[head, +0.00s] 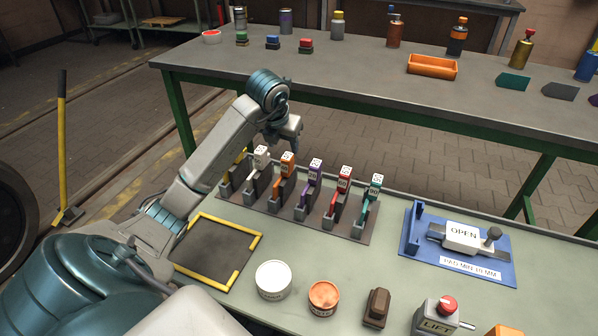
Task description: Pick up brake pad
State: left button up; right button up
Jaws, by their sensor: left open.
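My left gripper (284,140) is open and hangs low over the back of the dark rack (343,226), just above and behind the white-tagged and orange-tagged pieces. I cannot tell whether it touches them. The rack holds a row of upright pieces with numbered tags: white (261,157), orange (287,163), purple (314,172), red (344,178) and green (375,186). A yellow one (240,160) is partly hidden behind my left arm. No piece is plainly labelled as a brake pad. A brown block (376,306) lies near the front edge. My right gripper is not in view.
A blue gauge (463,266) marked OPEN and PAD MIN stands right of the rack. A yellow-cornered dark mat (215,252) lies empty at left. Two round tins (273,280) and a LIFT button box (435,316) stand in front. A back table (350,62) holds bottles and an orange tray (432,67).

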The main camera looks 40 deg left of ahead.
aim_at(287, 156)
pick_arm(q)
jog(key=x, duration=0.5)
jog(key=shift+w+a+f, duration=0.2)
jog(key=shift+w, duration=0.15)
jog(key=b+x, duration=0.1)
jog(key=x, duration=0.4)
jog(key=shift+a, duration=0.15)
grip_shut()
